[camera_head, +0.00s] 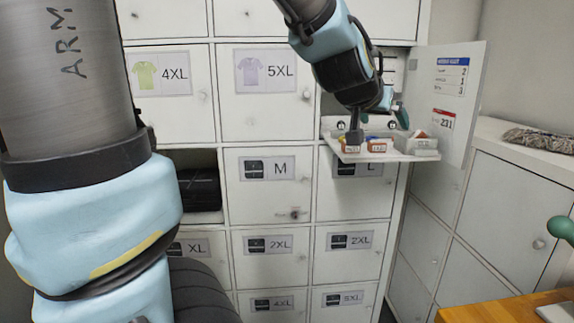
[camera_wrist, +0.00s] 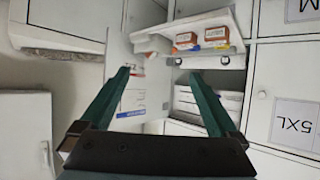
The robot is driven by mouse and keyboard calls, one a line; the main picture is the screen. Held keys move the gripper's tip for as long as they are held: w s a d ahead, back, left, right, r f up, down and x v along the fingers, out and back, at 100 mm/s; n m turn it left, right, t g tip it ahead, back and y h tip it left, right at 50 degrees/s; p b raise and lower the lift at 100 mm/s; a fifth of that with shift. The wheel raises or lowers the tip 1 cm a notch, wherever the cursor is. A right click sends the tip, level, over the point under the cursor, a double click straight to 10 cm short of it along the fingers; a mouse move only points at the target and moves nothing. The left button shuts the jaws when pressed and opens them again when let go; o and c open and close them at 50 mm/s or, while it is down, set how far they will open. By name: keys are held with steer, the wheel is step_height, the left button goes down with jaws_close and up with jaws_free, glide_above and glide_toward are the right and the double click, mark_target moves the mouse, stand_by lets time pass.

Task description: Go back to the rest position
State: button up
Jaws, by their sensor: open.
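My gripper (camera_wrist: 160,74) shows in the wrist view as two green fingers set wide apart with nothing between them. It points toward an open locker compartment and its door. In the head view only a green part of my gripper (camera_head: 400,114) shows, above the fold-out shelf (camera_head: 398,157). Much of it is hidden behind my arm, which reaches down from the top. Two small orange boxes lie on the shelf, a left one (camera_head: 351,148) and a right one (camera_head: 377,147). They also show in the wrist view (camera_wrist: 187,41).
The open locker door (camera_head: 461,85) stands right of the shelf, close to my gripper. A grey bin (camera_head: 423,146) sits on the shelf. Labelled locker doors surround the compartment. A low cabinet (camera_head: 510,205) and a wooden table (camera_head: 490,312) are at the right.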

steer(key=a+f+n+g+y, duration=0.3)
steer(key=a+f+y, duration=0.1)
steer(key=a+f, duration=0.9)
steer(key=s+a+f+n+g+y, duration=0.1)
steer(key=s+a+f+g, duration=0.1)
steer(key=s+a+f, duration=0.2)
steer(key=s+a+f+n+g+y, duration=0.2)
steer(key=s+a+f+g, duration=0.1)
steer(key=a, duration=0.6)
step_height(320, 180, down, 2)
steer(key=shift+s+f, duration=0.25)
steer(key=shift+s, duration=0.55)
